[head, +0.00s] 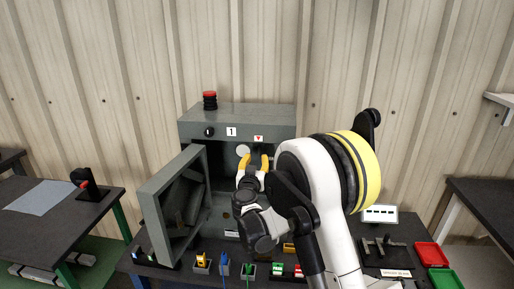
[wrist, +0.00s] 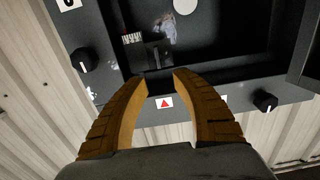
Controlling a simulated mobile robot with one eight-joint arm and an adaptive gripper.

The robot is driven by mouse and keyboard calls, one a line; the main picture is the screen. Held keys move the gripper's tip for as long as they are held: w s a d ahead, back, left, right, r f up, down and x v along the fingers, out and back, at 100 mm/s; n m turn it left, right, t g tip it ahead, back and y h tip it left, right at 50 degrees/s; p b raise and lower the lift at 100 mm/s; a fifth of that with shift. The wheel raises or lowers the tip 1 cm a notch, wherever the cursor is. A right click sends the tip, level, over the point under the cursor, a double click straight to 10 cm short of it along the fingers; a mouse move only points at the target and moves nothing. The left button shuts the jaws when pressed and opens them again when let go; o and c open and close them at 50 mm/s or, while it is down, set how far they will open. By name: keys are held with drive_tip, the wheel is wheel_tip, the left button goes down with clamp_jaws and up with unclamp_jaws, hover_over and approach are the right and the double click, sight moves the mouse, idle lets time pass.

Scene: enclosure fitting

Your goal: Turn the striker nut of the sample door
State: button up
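The grey enclosure (head: 270,113) stands on the dark table, marked with a "1" label. A hinged grey door (head: 150,222) stands open at its left; I cannot tell whether it is the sample door. My gripper (head: 254,160) is at the enclosure's front opening, below the red triangle label (head: 258,138). In the wrist view my gripper (wrist: 160,77) has its two yellow fingers apart, with nothing between the tips. The enclosure's dark interior (wrist: 215,45) lies beyond them, with a pale round spot (wrist: 184,5). I cannot make out the striker nut.
A black knob (head: 209,132) is on the enclosure front and a red-topped button (head: 210,100) on its roof. Several small coloured parts stand along the table front. A red tray (head: 431,255) and a green tray (head: 445,280) are at right. My arm hides the enclosure's right side.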

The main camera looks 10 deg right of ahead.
sight(259, 149)
drive_tip(key=b+x, duration=0.1)
drive_tip(key=x, duration=0.8)
clamp_jaws()
